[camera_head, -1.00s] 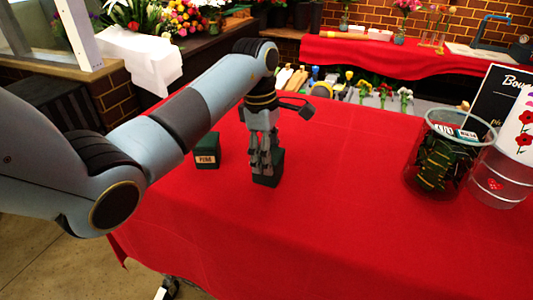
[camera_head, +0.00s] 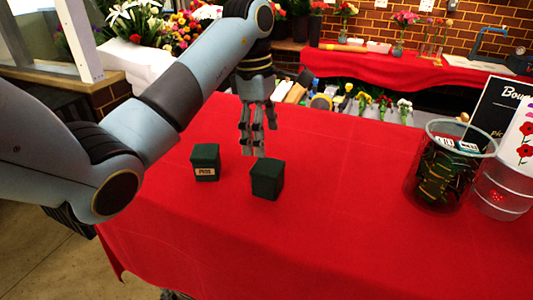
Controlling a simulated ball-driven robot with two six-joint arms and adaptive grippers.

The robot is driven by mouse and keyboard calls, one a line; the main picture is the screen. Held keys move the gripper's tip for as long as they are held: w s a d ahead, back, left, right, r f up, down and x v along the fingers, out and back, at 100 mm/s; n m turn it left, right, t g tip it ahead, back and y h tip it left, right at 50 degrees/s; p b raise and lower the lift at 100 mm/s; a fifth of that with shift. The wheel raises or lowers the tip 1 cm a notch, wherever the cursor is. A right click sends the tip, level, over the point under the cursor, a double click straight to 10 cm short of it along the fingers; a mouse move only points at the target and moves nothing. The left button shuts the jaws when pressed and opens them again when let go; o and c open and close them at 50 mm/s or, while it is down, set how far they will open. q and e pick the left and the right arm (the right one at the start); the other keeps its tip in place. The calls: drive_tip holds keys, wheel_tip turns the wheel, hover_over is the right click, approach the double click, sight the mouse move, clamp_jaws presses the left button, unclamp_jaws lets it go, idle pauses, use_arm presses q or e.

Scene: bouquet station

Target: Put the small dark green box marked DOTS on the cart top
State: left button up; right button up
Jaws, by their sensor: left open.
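Two small dark green boxes stand on the red-covered table top (camera_head: 330,240). The left box (camera_head: 205,160) has a pale label that seems to read PINS. The right box (camera_head: 267,180) shows no label on the faces turned to me, so I cannot read its marking. My left gripper (camera_head: 253,152) is open and empty, fingers pointing down, just behind and above the right box and apart from it. My right gripper is not in view. I cannot make out a cart top for certain.
A glass jar (camera_head: 447,165) with dark green things in it stands at the right, beside a clear container (camera_head: 505,190) and a black sign (camera_head: 500,105). Flowers lie in a row (camera_head: 370,103) beyond the table. The table's middle and front are clear.

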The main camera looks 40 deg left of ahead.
use_arm(q)
drive_tip(key=r, duration=0.1)
drive_tip(key=r+p, duration=0.2)
drive_tip(key=shift+a+r, duration=0.25)
drive_tip(key=shift+r, duration=0.1)
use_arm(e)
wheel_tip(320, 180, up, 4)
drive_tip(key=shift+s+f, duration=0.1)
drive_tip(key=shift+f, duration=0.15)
use_arm(q)
drive_tip(key=shift+d+f, duration=0.1)
